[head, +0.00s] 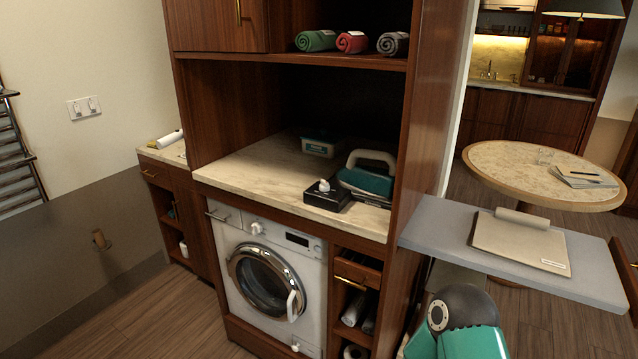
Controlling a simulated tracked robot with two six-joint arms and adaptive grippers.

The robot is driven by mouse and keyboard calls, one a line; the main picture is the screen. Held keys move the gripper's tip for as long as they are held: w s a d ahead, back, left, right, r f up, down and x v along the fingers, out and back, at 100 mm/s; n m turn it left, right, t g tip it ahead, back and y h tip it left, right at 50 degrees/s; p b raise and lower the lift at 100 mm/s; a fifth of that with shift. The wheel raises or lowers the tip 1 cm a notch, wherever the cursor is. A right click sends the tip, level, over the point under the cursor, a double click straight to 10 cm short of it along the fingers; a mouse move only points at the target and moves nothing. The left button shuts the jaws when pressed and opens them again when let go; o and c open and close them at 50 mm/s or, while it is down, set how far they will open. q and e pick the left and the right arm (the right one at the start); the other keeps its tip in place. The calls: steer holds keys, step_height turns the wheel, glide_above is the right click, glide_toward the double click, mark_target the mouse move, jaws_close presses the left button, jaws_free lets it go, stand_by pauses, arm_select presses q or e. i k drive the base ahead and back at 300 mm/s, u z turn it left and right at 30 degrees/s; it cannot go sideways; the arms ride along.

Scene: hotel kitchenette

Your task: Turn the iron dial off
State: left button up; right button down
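A teal iron (366,181) with a pale handle sits on the marble counter (258,172) in the wooden alcove, toward its right side. In front of it and to its left is a small black box (327,195) with a white knob (324,185) on top. The knob looks like the iron dial, but its setting is too small to read. Neither of my grippers is in view. Only a teal and dark part of one of my arms shows at the bottom right, well below the counter.
A washing machine (267,277) stands under the counter. The alcove's right wall (417,110) rises close beside the iron. The counter's left part is clear.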

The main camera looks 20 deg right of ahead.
mark_target(324, 186)
steer(key=z, duration=0.05)
steer(key=i, duration=0.9)
steer(key=u, duration=0.05)
